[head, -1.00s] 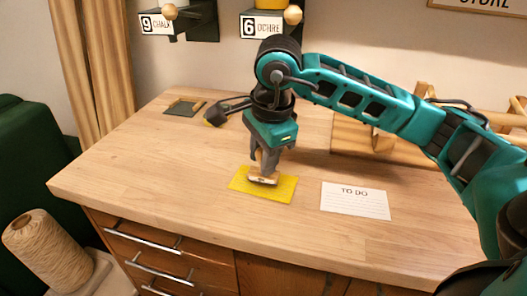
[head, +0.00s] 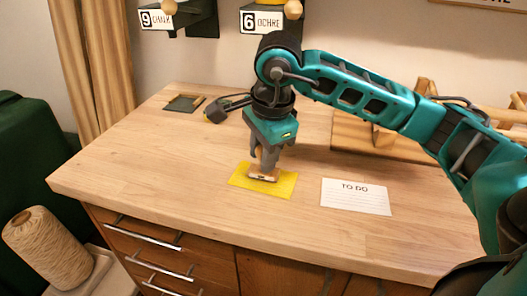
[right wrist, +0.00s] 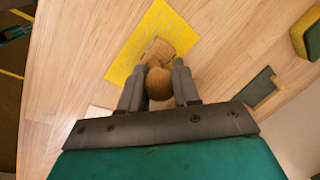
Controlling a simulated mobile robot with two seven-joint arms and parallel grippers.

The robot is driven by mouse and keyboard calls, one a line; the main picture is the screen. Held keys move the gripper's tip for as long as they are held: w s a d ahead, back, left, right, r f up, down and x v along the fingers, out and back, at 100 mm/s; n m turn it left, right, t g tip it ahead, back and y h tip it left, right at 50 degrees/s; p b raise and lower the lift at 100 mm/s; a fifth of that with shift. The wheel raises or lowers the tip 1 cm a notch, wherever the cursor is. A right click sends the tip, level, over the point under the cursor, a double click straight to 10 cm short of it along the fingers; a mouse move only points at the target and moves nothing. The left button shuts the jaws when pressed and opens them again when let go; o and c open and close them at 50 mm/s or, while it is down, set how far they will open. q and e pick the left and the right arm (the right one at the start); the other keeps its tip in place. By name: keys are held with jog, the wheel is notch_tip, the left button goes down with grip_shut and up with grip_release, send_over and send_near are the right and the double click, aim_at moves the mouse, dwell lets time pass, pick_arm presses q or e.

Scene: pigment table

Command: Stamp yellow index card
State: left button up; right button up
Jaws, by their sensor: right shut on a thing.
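The yellow index card (head: 275,190) lies flat near the front of the wooden table; it also shows in the right wrist view (right wrist: 130,48). My right gripper (head: 263,164) points down over the card and is shut on the stamp (head: 264,174), a wooden block with a round wooden knob. In the right wrist view the stamp (right wrist: 158,82) sits between the two fingers. Its block is over the upper part of the card, at or very near its surface; exact contact is hard to tell. The card face under the block is hidden. My left gripper is not in view.
A white TO DO card (head: 356,196) lies right of the yellow card. A dark ink pad or tray (head: 184,103) lies at the back left. A wooden rack (head: 360,135) stands behind my right arm. The left part of the table (head: 140,160) is clear.

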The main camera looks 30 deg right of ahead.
jog(key=shift+f+b, duration=0.35)
jog(key=shift+f, duration=0.05)
dwell(0.5)
jog(key=shift+s+f, duration=0.1)
jog(key=shift+f, duration=0.05)
dwell(1.0)
jog(key=shift+w+p+v, duration=0.25)
jog(key=shift+p+v, duration=0.5)
jog(key=shift+v, duration=0.45)
jog(key=shift+w+p+v, duration=0.25)
jog(key=shift+p+v, duration=0.45)
jog(key=shift+v, duration=0.5)
jog(key=shift+w+p+v, duration=0.25)
jog(key=shift+p+v, duration=0.5)
jog(key=shift+v, duration=0.4)
jog(key=shift+w, duration=0.1)
